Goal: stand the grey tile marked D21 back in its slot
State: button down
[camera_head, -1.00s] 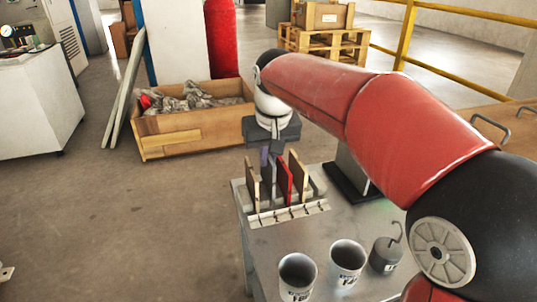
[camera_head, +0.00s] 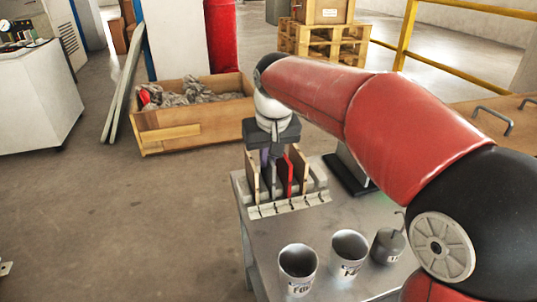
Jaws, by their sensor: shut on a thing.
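My gripper (camera_head: 271,153) points down over the slotted rack (camera_head: 290,206) on the grey metal table. It is shut on a grey tile (camera_head: 270,180), which stands upright among the other tiles in the rack. Tan tiles stand at the left (camera_head: 252,176) and right (camera_head: 301,170), and a red tile (camera_head: 288,176) stands just right of the grey one. A bit of purple shows beside the fingers. The tile's D21 mark is not readable, and its lower edge is hidden, so I cannot tell whether it is seated in the slot.
Two white cups (camera_head: 298,268) (camera_head: 348,253) and a grey hooked weight (camera_head: 389,246) stand in front of the rack. A dark stand base (camera_head: 347,178) is close behind at right. A wooden crate (camera_head: 185,130) lies on the floor beyond.

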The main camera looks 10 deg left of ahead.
dwell(0.4)
jog(key=c, duration=1.5)
grip_release()
